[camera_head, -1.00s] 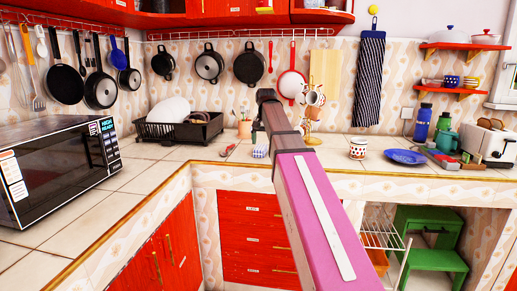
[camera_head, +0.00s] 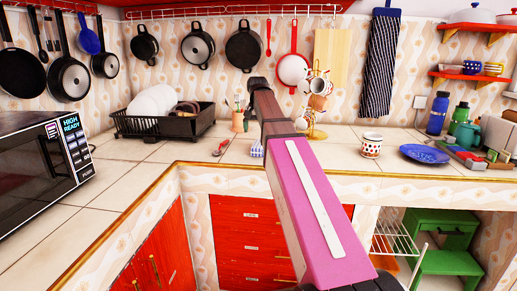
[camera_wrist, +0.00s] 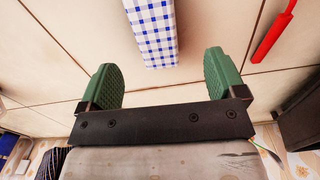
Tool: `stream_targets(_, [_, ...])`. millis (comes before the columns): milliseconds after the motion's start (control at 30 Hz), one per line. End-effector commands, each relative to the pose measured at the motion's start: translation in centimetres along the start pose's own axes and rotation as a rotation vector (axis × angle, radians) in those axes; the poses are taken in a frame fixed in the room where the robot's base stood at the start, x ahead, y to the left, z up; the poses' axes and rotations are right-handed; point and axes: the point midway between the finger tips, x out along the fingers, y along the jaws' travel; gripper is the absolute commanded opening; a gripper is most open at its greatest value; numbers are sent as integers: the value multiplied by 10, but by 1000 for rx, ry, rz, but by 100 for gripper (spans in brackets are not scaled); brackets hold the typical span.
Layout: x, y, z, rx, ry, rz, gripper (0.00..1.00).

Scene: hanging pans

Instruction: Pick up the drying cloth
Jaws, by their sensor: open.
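A small folded blue-and-white checked cloth (camera_head: 257,149) lies on the tiled counter, partly hidden behind my arm in the head view. In the wrist view this checked cloth (camera_wrist: 152,30) lies ahead of the fingertips and laterally between them, and its far end is cut off by the frame. A dark blue striped cloth (camera_head: 380,65) hangs on the back wall at the right. My gripper (camera_wrist: 164,78) is open, with two green-padded fingers wide apart and nothing between them.
A red-handled tool (camera_wrist: 273,32) lies right of the checked cloth in the wrist view. A black dish rack (camera_head: 165,124), a mug stand (camera_head: 315,105), a polka-dot mug (camera_head: 371,145) and a blue plate (camera_head: 424,154) stand on the counter. A microwave (camera_head: 38,165) is at left.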

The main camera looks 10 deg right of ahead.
Motion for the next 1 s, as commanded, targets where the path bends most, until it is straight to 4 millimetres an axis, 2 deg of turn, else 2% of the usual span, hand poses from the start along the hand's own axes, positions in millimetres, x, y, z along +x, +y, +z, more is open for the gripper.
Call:
stream_targets(100, [18,1,1,0,-2,1,89])
stream_targets(367, [33,2,0,0,-1,0,89])
stream_targets(700, [74,6,-2,0,-1,0,89])
stream_targets(967, [77,6,-3,0,0,0,89])
stream_targets(1000, [77,6,-3,0,0,0,80])
